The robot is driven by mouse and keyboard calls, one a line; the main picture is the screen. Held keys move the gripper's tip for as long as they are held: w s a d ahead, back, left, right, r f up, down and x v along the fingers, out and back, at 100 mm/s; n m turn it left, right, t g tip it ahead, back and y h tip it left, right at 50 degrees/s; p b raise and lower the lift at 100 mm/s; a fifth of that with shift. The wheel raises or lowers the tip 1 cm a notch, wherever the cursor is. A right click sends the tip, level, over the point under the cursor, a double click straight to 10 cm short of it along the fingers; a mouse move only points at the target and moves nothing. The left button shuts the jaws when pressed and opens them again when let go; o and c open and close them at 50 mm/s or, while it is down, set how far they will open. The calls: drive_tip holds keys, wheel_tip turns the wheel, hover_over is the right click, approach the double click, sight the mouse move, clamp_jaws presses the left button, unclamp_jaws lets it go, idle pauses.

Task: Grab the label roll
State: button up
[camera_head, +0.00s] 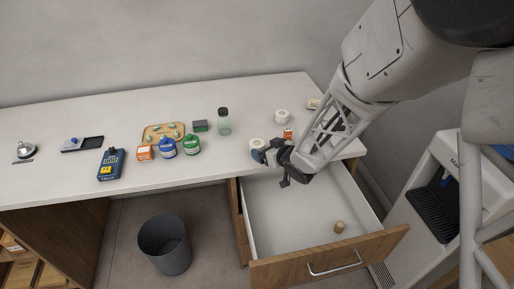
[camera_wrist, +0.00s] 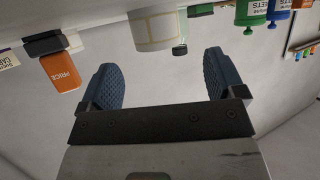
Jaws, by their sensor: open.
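A white label roll (camera_head: 256,143) stands on the counter near its front edge. In the wrist view, the roll (camera_wrist: 154,30), with cream labels around it, is at the top, beyond the gap between my fingers. My gripper (camera_head: 262,157) is at the counter's front edge, close to the roll and partly overlapping it in the head view. Its two blue ridged fingers show apart in the wrist view (camera_wrist: 163,80), with nothing between them. I cannot tell the exact distance to the roll.
An orange PRICE item (camera_wrist: 61,72) stands beside the roll. Another white roll (camera_head: 282,116) is farther back. An open drawer (camera_head: 285,215) holding a small cork-like piece (camera_head: 339,227) juts out below my gripper.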

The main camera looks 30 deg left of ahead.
sight(259, 144)
drive_tip(key=shift+x, duration=0.75)
drive_tip(key=shift+x, duration=2.6)
drive_tip(key=shift+w, duration=0.15)
drive_tip(key=c, duration=1)
drive_tip(key=shift+r, duration=0.1)
drive_tip(key=shift+c, duration=0.2)
drive_tip(key=shift+r, duration=0.1)
